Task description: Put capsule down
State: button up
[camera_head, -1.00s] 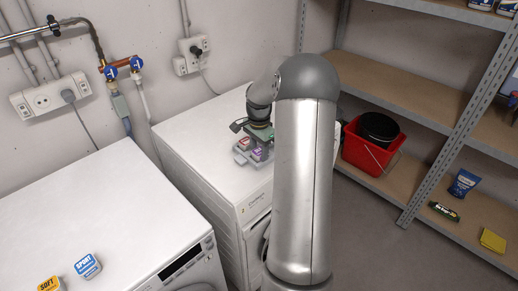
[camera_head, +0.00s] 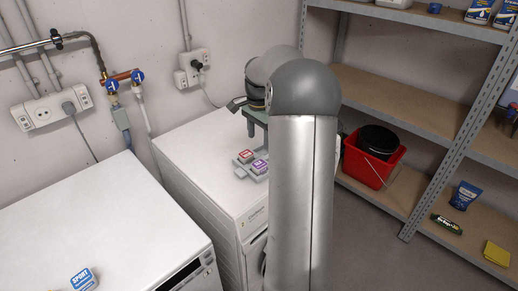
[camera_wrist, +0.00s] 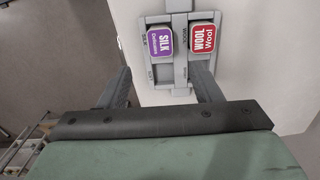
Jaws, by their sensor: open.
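A grey tray (camera_head: 239,166) sits on the right white machine, and it also shows in the wrist view (camera_wrist: 158,74). A purple SILK capsule (camera_head: 260,166) and a red WOOL capsule (camera_head: 246,156) are in it, side by side. In the wrist view, SILK (camera_wrist: 161,41) is in the upper left compartment and WOOL (camera_wrist: 203,38) in the upper right. The lower compartments look empty. My gripper (camera_wrist: 163,80) is open, with nothing between its fingers, above the tray and apart from both capsules. In the head view my arm partly hides it.
A blue SPORT capsule (camera_head: 83,279) lies on the left white machine (camera_head: 100,215). A metal shelf at right holds a red bucket (camera_head: 368,164), a blue pouch (camera_head: 464,195) and a yellow sponge (camera_head: 495,253). Wall pipes and sockets are behind the machines.

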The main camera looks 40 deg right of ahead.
jog(key=s+a+r+n, duration=0.1)
jog(key=s+a+n, duration=0.25)
jog(key=a, duration=0.65)
jog(key=s+a+r+n, duration=0.25)
jog(key=a+n, duration=0.25)
jog(key=a, duration=0.4)
jog(key=s+a+f+n, duration=0.3)
jog(key=s+a+n, duration=0.2)
jog(key=s, duration=0.4)
jog(key=s+a+f+n, duration=0.3)
jog(key=s+a+n, duration=0.1)
jog(key=s+a, duration=0.3)
jog(key=shift+s+a+n, duration=0.25)
jog(key=shift+s+n, duration=0.1)
jog(key=shift+s, duration=0.85)
jog(key=shift+s, duration=0.1)
